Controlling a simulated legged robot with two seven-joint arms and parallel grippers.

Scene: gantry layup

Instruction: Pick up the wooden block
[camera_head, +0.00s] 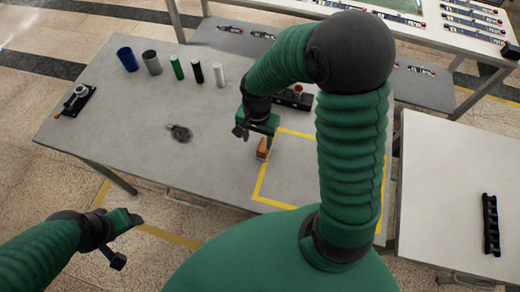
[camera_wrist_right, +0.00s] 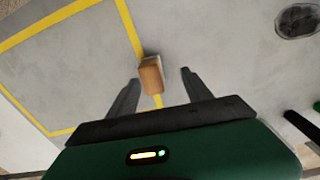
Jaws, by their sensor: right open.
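The wooden block (camera_head: 262,146) is small and brown and sits on the grey table near the left yellow tape line. In the right wrist view the block (camera_wrist_right: 151,75) lies ahead of the two fingers, between their lines, over the yellow tape. My right gripper (camera_head: 254,137) is just above and beside the block in the head view. Its fingers are apart and nothing is between them (camera_wrist_right: 157,88). My left gripper (camera_head: 126,240) is off the table's front edge at lower left, away from the block; its jaw state is unclear.
The grey table (camera_head: 110,140) holds a blue cup (camera_head: 127,59), a grey cup (camera_head: 151,62), and green, black and white cylinders (camera_head: 198,71) at the back. A dark round item (camera_head: 180,133) lies left of the block. A black device (camera_head: 76,100) stands far left. A white table (camera_head: 450,190) is at right.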

